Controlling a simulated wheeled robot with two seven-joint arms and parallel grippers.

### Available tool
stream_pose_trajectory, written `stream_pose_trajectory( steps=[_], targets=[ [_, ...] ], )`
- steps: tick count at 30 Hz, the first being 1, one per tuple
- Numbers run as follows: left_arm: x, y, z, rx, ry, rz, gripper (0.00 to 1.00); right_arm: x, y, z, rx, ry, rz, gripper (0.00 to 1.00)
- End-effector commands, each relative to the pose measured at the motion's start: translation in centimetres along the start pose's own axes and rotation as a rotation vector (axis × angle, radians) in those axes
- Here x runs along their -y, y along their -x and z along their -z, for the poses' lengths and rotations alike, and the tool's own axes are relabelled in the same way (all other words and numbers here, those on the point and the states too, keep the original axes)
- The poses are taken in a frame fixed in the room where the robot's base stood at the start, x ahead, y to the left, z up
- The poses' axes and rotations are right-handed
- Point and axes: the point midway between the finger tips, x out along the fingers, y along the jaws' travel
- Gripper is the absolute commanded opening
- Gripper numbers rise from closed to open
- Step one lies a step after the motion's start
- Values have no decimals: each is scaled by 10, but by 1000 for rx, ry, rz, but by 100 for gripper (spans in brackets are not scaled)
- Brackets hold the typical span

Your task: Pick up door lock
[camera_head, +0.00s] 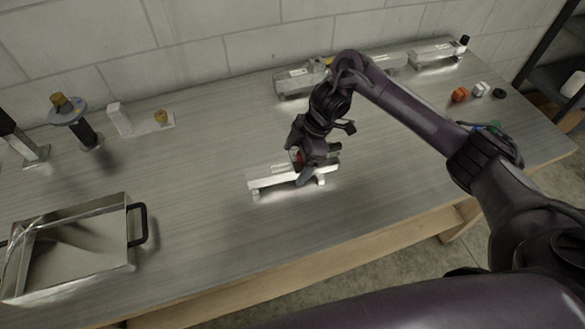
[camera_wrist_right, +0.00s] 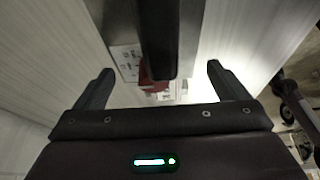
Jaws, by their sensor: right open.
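A silver metal fixture (camera_head: 265,183) with a white label lies near the front middle of the table. My right gripper (camera_head: 306,176) is open above it and hides part of it. In the right wrist view, the two fingers of my right gripper (camera_wrist_right: 157,72) are spread apart. A dark bar (camera_wrist_right: 156,35) lies between them, with a red part (camera_wrist_right: 150,88) and a white label (camera_wrist_right: 126,62) beside it. I cannot tell for certain which part is the door lock. Neither finger visibly touches the bar. My left gripper is not in view.
A metal tray (camera_head: 75,275) with a black handle stands at the front left. Similar metal fixtures stand at the back middle (camera_head: 292,86) and back right (camera_head: 432,55).

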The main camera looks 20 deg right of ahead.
Motion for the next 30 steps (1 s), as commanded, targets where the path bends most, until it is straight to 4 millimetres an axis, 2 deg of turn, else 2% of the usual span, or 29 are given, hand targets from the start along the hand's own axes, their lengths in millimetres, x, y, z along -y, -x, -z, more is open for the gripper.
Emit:
stream_pose_trajectory(
  steps=[3,6,14,27,29,30],
  targets=[
    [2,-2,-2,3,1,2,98,1,-20,0,-1,-2,3,94],
    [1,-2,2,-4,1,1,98,1,-27,0,0,-2,2,94],
    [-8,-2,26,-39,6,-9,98,0,-28,0,1,0,0,92],
    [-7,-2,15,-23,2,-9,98,0,-28,0,1,0,-1,35],
    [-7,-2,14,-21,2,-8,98,0,-28,0,1,0,-1,27],
    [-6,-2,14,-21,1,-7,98,-1,-27,1,-1,0,-3,27]
  ],
)
